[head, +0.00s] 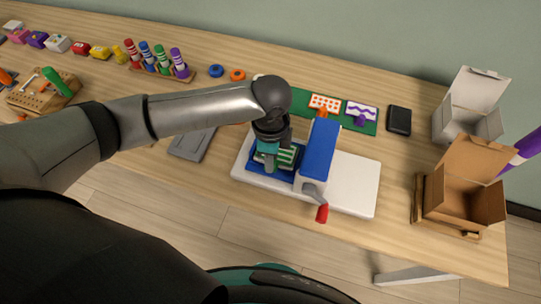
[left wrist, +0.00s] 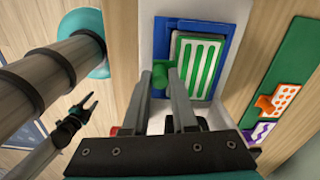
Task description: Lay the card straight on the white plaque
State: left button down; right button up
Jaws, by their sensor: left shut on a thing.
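The green-and-white striped card (left wrist: 200,68) lies over the blue bed (left wrist: 226,42) of the press, turned slightly against the bed's sides. In the head view the card (head: 287,157) is partly covered by my left gripper (head: 268,152). My left gripper, also in the left wrist view (left wrist: 167,84), is shut on the green knob (left wrist: 160,74) at the card's edge. I cannot tell whether card and plaque touch. My right gripper (left wrist: 82,112) shows small in the left wrist view, away from the table.
The blue press arm (head: 318,150) with a red handle (head: 322,213) stands just right of the card, on a white base (head: 358,185). Behind is a green mat (head: 366,126) with an orange dotted card (head: 324,102) and a purple wavy card (head: 361,110). Open boxes (head: 458,192) stand right.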

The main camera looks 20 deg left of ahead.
pick_arm(q)
jog(key=shift+f, duration=0.25)
jog(key=c, duration=0.6)
grip_release()
jog(key=shift+r, duration=0.1)
notch_tip(320, 180, up, 15)
jog(key=p, duration=0.3)
jog(key=shift+p, duration=0.4)
jog(key=shift+s, duration=0.15)
